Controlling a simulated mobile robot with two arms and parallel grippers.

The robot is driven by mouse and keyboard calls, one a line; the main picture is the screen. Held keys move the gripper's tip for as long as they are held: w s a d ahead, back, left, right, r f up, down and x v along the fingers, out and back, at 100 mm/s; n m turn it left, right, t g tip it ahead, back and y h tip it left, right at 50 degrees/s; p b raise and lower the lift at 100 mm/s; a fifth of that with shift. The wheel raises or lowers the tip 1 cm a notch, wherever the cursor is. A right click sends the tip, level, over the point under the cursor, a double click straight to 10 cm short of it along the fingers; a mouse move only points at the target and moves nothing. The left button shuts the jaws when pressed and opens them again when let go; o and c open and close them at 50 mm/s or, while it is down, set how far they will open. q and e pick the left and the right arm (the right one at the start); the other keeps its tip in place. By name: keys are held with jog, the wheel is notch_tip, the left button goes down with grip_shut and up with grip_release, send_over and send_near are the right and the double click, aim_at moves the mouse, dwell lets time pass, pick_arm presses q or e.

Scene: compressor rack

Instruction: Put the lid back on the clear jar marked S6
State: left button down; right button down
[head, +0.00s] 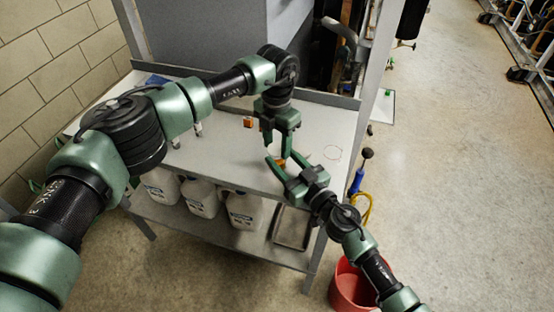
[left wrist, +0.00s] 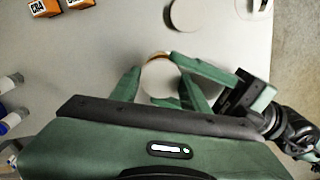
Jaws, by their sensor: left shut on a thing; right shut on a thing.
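My left gripper (head: 277,148) points down over the bench and is shut on a pale round piece (left wrist: 160,80), which looks like the lid; it shows between the fingers in the left wrist view. My right gripper (head: 284,163) reaches in from the lower right, just below the left one, with its fingers around a small thing with an orange patch (head: 281,163). This is probably the jar, mostly hidden by the grippers. An orange-brown edge (left wrist: 157,55) shows beside the pale disc. I cannot read an S6 mark or tell whether lid and jar touch.
The grey bench (head: 215,150) is mostly clear. A flat pale disc (head: 332,152) lies to the right. Orange boxes (left wrist: 43,8) stand behind, one marked CR4 or similar. Small bottles (left wrist: 10,122) stand at left. White jugs (head: 243,210) and a tray are on the lower shelf; a red bucket (head: 350,288) is on the floor.

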aim_at(277, 149)
pick_arm(q)
jog(key=m, duration=0.6)
jog(key=shift+s+d+m, duration=0.1)
jog(key=shift+s+m, duration=0.05)
jog(key=shift+m, duration=0.15)
jog(key=c, duration=0.7)
grip_release()
jog(key=shift+r, duration=0.1)
jog(key=shift+r, duration=2.2)
jog(key=shift+c, duration=0.2)
